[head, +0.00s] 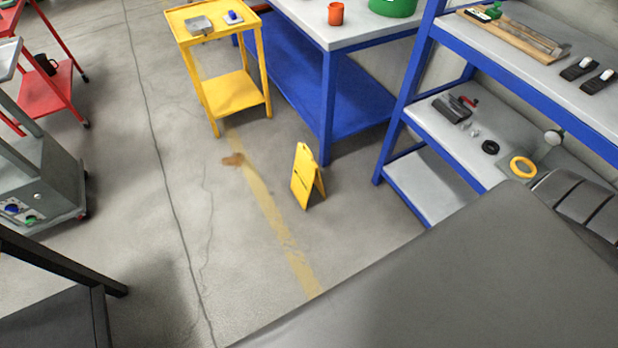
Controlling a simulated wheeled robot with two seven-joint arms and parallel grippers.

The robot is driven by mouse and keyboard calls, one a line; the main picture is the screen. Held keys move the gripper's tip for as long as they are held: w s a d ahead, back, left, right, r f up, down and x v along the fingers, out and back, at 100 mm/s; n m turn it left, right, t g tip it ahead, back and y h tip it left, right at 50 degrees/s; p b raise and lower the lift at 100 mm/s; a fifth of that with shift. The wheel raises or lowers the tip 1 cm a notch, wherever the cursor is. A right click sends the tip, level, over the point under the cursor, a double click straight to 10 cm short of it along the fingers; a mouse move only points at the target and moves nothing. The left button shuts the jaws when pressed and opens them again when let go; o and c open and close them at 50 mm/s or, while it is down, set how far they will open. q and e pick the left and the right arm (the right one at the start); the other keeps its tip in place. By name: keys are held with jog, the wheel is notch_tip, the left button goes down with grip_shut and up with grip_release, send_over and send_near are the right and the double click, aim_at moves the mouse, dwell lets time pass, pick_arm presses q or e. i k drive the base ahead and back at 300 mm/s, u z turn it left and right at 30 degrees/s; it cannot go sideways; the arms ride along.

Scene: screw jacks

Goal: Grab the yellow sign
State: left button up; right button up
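The yellow sign (304,178) stands upright on the concrete floor near the middle of the head view, unfolded like a small A-frame. It is just in front of the leg of a blue workbench (328,110). Its front panel faces left, and nothing covers it. Neither of my grippers shows in the head view, so their distance to the sign cannot be seen.
A yellow cart (236,93) stands behind the sign, and a blue-framed shelf (412,110) to its right. A brown stain (233,160) lies left of it. A red cart (50,90) and a grey cabinet (45,180) stand far left. Floor left and in front is open.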

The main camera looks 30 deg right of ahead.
aim_at(306, 171)
jog(key=z, duration=0.4)
jog(key=k, duration=0.55)
jog(key=z, duration=1.35)
jog(key=i, duration=0.95)
jog(key=z, duration=0.1)
